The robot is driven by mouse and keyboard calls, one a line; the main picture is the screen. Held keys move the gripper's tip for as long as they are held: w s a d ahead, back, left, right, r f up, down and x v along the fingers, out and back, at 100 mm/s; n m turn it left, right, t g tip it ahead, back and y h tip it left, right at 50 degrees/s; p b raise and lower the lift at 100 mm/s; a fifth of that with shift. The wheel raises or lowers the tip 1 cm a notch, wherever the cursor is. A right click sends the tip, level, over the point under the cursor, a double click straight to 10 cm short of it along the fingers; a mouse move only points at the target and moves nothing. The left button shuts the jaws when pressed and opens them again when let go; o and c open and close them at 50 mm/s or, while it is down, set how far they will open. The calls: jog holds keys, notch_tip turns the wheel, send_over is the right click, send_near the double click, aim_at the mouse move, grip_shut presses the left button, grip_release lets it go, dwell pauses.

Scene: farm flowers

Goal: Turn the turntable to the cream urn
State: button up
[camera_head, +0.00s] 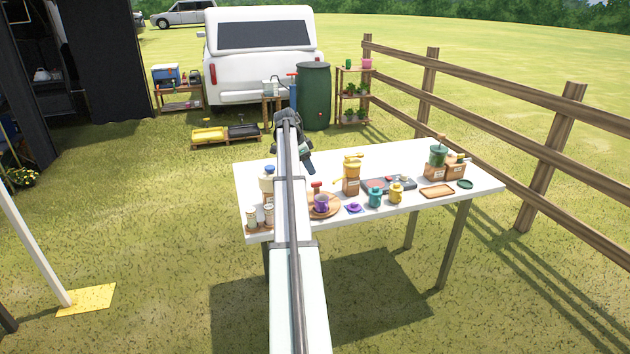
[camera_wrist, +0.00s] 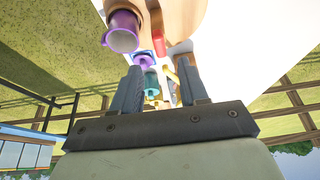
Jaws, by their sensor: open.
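The round wooden turntable (camera_head: 331,210) is on the white table, just right of my arm, with a purple cup (camera_head: 321,203) on it and a red knob or post (camera_head: 316,187) at its back. In the wrist view the turntable (camera_wrist: 185,18) is at the top, with the purple cup (camera_wrist: 122,38) and the red piece (camera_wrist: 158,44) at its edge. A cream vessel with a blue top (camera_head: 267,182), perhaps the cream urn, stands left of my arm, partly hidden. My gripper (camera_wrist: 158,88) is open and empty, apart from the turntable; my arm partly covers the turntable's left side.
Small jars (camera_head: 252,218) are at the left edge. A wooden tray (camera_head: 437,191) and a green dispenser (camera_head: 438,157) are farther right.

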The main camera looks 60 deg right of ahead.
aim_at(316, 182)
jog(key=shift+x, duration=3.5)
jog(key=shift+c, duration=0.2)
grip_shut()
